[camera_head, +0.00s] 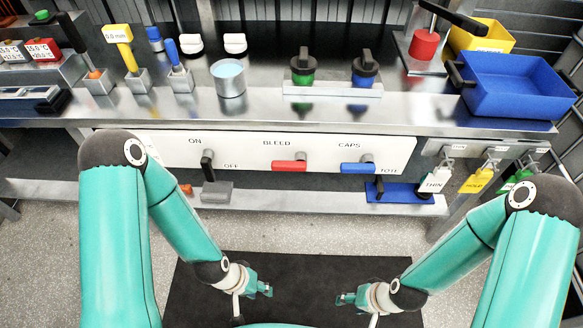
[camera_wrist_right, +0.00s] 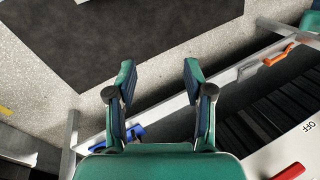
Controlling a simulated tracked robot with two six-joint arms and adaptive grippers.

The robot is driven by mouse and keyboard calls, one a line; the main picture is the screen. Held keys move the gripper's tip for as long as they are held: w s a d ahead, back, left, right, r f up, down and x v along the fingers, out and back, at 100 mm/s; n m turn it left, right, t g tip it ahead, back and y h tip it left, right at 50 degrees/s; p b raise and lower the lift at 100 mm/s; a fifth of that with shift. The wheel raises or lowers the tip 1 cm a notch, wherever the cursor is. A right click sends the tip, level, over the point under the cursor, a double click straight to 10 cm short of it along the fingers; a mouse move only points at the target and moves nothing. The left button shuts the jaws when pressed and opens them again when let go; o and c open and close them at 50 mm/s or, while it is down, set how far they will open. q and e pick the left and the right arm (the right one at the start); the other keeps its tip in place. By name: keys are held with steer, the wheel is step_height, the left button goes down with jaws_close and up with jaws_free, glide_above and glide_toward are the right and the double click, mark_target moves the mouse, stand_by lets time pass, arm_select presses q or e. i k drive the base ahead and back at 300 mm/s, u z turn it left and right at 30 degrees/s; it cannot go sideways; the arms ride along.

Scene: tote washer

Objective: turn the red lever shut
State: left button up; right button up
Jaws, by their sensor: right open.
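The red lever (camera_head: 290,166) lies horizontal across its grey valve stem on the white panel (camera_head: 230,153), under the label BLEED. It also shows in part at the lower right edge of the right wrist view (camera_wrist_right: 290,172). My left gripper (camera_head: 265,289) hangs low in front of the panel, apart from the lever, and its opening is too small to judge. My right gripper (camera_head: 344,299) is open and empty, also low and apart from the lever. Its two spread fingers show in the right wrist view (camera_wrist_right: 158,75).
A black lever (camera_head: 208,160) is left of the red lever and a blue lever (camera_head: 357,168) is right of it. A lower shelf (camera_head: 260,192) runs below the panel. A dark mat (camera_head: 300,270) lies on the floor. Hanging tags (camera_head: 474,183) are at the right.

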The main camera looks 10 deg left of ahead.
mark_target(300, 165)
steer(key=u, duration=0.55)
steer(key=k, duration=1.3)
steer(key=u, duration=0.4)
steer(key=i, duration=0.85)
steer(key=u, duration=0.3)
